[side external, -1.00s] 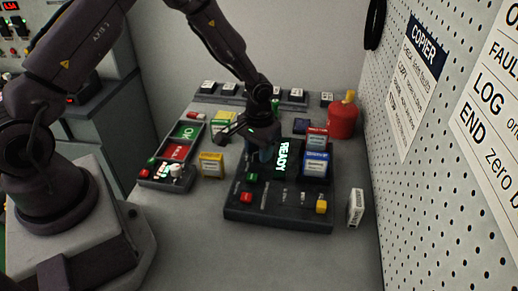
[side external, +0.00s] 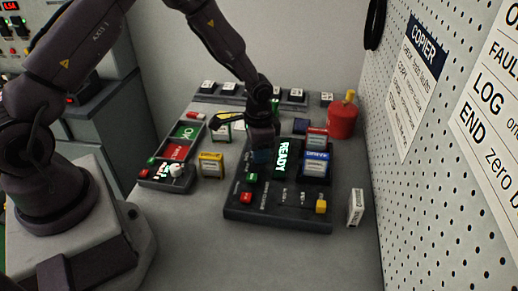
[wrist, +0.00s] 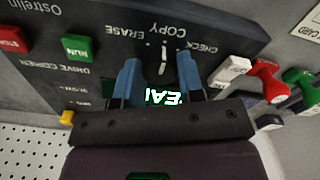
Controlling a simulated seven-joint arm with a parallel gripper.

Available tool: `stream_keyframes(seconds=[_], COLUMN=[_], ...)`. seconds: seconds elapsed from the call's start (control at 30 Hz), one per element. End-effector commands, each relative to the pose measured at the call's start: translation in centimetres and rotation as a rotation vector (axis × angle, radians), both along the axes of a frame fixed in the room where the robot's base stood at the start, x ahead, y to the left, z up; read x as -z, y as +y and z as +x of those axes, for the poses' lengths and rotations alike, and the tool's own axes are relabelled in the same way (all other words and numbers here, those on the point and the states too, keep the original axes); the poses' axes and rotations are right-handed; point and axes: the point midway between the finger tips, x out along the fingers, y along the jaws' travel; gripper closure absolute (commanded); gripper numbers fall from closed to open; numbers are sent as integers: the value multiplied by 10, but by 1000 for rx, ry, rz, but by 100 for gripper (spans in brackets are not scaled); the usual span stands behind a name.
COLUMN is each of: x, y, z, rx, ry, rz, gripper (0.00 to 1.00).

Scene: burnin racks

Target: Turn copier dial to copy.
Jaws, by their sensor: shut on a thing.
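The copier (side external: 275,215) is a dark sloped panel on the bench, with a lit READY display (side external: 283,155). Its dial (wrist: 163,62) is a dark knob with a white pointer line, below the ERASE, COPY and CHECK labels in the wrist view. The pointer line points up, roughly at the COPY label (wrist: 167,30). My gripper (wrist: 160,75) has its blue fingers on either side of the knob and is shut on it. In the side view my gripper (side external: 262,155) comes down on the panel's left part and hides the dial.
Red and green buttons (side external: 246,197) and a yellow one (side external: 321,207) sit on the copier's front. Labelled cartridges (side external: 316,163) stand in it on the right. A yellow box (side external: 211,164) and an OK/FAIL tray (side external: 165,170) lie left. A red can (side external: 343,120) stands behind.

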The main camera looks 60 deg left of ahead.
Motion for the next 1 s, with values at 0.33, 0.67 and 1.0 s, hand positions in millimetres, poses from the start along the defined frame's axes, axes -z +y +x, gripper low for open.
stream_keyframes(seconds=[0.33,0.67,1.0], x=[0,0,-15], y=[0,0,1], z=[-2,-1,0], rx=[13,12,11], ry=[8,5,-2], rz=[2,1,1], gripper=[88,40,40])
